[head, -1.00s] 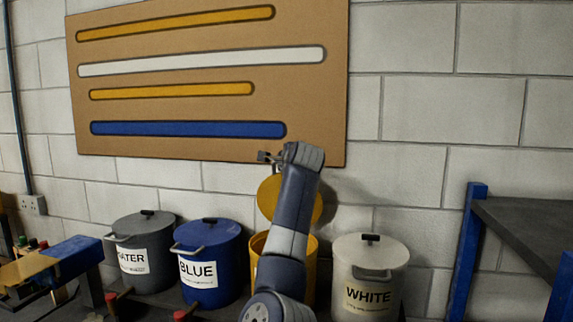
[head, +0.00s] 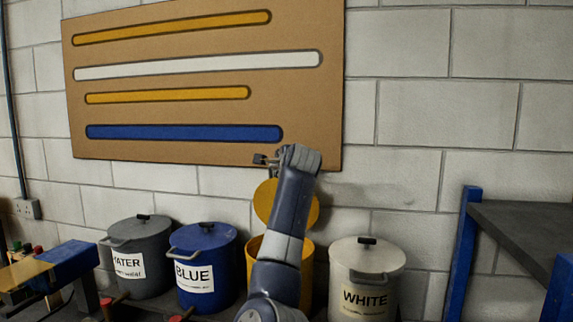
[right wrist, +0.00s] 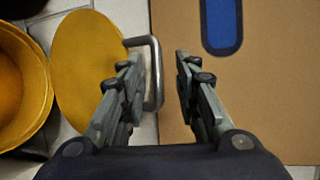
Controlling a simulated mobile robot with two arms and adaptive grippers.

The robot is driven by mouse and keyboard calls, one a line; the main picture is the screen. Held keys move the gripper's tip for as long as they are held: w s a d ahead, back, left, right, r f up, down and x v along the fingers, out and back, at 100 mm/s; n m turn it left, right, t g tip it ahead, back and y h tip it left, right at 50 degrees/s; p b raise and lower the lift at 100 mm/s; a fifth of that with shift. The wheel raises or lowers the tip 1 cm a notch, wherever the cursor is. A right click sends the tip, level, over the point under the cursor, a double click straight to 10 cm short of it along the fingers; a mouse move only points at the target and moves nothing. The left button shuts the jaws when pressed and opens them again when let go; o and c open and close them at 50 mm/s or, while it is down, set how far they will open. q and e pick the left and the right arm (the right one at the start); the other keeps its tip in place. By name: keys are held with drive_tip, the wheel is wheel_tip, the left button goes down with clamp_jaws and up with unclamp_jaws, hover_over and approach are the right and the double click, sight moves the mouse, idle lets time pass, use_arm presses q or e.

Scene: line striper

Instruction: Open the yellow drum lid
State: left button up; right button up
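The yellow drum (head: 307,262) stands between the blue and white drums, partly hidden by my right arm. Its round yellow lid (head: 264,203) is raised, standing steeply above the drum's open mouth. In the right wrist view the lid (right wrist: 88,75) is beside the open drum (right wrist: 38,90), and its metal handle (right wrist: 156,70) sticks out. My right gripper (head: 265,160) is above the lid, in front of the board's lower edge. In the right wrist view its fingers (right wrist: 158,68) are apart; the left finger overlaps the handle loop, and contact is unclear. My left gripper is out of view.
The grey water drum (head: 145,245), blue drum (head: 215,245) and white drum (head: 385,258) have closed lids. A brown board (head: 215,105) with coloured stripes hangs behind. A blue-framed shelf (head: 465,250) stands at the right, and a blue and yellow device (head: 65,258) at the left.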

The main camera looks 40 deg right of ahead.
drive_tip(key=v, duration=1.1)
drive_tip(key=shift+s+a, duration=0.2)
drive_tip(key=shift+a, duration=0.15)
drive_tip(key=shift+r, duration=0.15)
